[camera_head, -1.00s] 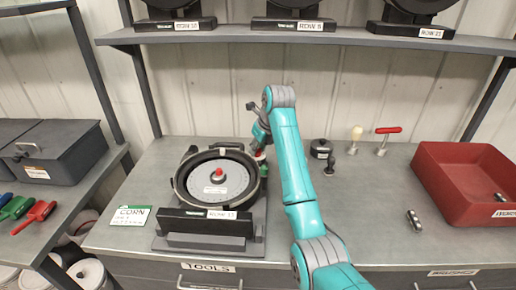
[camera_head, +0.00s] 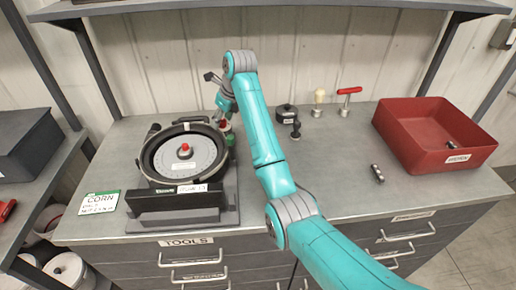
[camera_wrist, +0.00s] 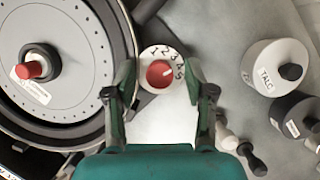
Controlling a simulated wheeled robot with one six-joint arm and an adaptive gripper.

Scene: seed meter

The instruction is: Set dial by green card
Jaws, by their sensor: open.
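The dial (camera_wrist: 160,74) has a red knob on a white round face with small numbers. It sits at the right edge of the seed meter (camera_wrist: 84,100). A short pale mark on the knob points up and right, but I cannot tell at which number. My gripper (camera_wrist: 159,82) is open, with one finger on each side of the dial and apart from the knob. In the head view my gripper (camera_head: 225,112) is at the meter's right side and partly hides the dial. The green-headed card (camera_head: 98,202), reading CORN with smaller unreadable lines, lies left of the meter.
A dark lidded pot (camera_head: 286,114), two small handled tools (camera_head: 318,104) and a red bin (camera_head: 436,134) stand to the right. A small metal cylinder (camera_head: 377,173) lies before the bin. In the wrist view a TALC-labelled pot (camera_wrist: 278,67) is right of my gripper.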

